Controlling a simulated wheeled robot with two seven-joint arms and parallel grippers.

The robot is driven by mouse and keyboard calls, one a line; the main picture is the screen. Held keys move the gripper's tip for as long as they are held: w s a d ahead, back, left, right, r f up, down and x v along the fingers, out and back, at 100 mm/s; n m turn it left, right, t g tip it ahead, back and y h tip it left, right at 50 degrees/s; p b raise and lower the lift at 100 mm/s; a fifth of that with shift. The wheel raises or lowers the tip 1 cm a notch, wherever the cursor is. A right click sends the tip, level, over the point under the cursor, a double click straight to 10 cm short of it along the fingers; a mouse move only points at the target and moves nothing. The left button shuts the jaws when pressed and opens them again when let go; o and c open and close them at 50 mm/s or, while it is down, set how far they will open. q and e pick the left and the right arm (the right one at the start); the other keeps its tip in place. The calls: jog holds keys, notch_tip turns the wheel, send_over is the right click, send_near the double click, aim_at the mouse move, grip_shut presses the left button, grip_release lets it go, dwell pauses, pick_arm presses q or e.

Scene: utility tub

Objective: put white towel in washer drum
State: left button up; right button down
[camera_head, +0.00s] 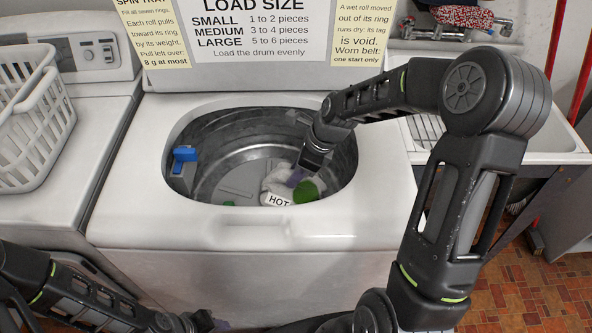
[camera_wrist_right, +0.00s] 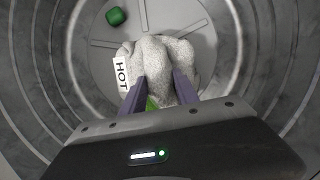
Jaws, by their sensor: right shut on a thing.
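The white towel (camera_head: 277,180) is bunched up inside the washer drum (camera_head: 235,160), low over its floor. It also shows in the right wrist view (camera_wrist_right: 153,52). My right gripper (camera_head: 297,176) reaches down through the drum opening. Its two purple fingers (camera_wrist_right: 159,80) are shut on the towel, one on each side of a fold. I cannot tell whether the towel rests on the drum floor. My left gripper (camera_head: 205,321) is at the bottom edge of the head view, outside the washer, and its jaws cannot be made out.
A white "HOT" label (camera_wrist_right: 122,73) shows beside the towel. A green block (camera_wrist_right: 116,16) lies on the drum floor, and a green thing (camera_head: 306,191) shows by the towel. A blue piece (camera_head: 184,154) sits at the opening's left edge. A white basket (camera_head: 35,120) stands at left.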

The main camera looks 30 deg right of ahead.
jog(key=c, duration=0.9)
grip_release()
jog(key=shift+r, duration=0.1)
jog(key=shift+r, duration=0.3)
jog(key=p+v, duration=0.1)
jog(key=v, duration=1.1)
jog(key=shift+r, duration=0.25)
